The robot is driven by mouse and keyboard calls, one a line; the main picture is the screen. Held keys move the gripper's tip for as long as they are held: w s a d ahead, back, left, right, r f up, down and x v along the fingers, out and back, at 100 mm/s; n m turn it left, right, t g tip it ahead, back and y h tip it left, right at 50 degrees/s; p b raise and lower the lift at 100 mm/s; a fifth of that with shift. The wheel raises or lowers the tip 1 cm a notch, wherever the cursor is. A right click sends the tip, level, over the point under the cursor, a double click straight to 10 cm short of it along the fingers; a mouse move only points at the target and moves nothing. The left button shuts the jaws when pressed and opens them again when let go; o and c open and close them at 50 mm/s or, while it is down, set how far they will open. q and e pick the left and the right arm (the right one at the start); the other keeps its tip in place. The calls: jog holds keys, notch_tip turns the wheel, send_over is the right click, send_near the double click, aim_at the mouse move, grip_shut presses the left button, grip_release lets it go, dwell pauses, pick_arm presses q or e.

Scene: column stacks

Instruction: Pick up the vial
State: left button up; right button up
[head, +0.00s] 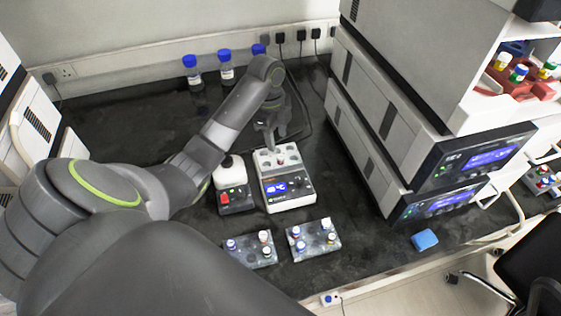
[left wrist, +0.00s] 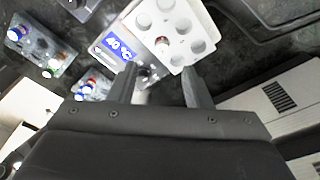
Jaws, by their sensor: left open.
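A small vial with a reddish-brown top (left wrist: 162,43) sits in one well of the white block (left wrist: 202,26) on the heater with the blue display. In the head view this heater (head: 290,195) stands mid-bench, and the vial (head: 281,161) shows small in its block. My left gripper (left wrist: 158,78) is open and empty, its fingers pointing at the block, with the vial beyond the fingertips. In the head view the left gripper (head: 270,145) hangs over the back part of the block. My right gripper is not in view.
Two grey racks (head: 262,258) (head: 327,250) with several capped vials stand in front. A small device with a red switch (head: 236,198) is left of the heater. Blue-capped bottles (head: 226,75) stand at the back. Stacked instruments (head: 370,130) bound the right. A blue block (head: 424,240) lies near the front edge.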

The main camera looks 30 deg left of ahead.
aim_at(281, 156)
pick_arm(q)
jog(key=f, duration=0.5)
jog(key=d+f, duration=0.1)
jog(key=f, duration=0.1)
jog(key=shift+w+f+p, duration=0.15)
jog(key=shift+w+p, duration=0.05)
jog(key=shift+p, duration=0.2)
grip_shut()
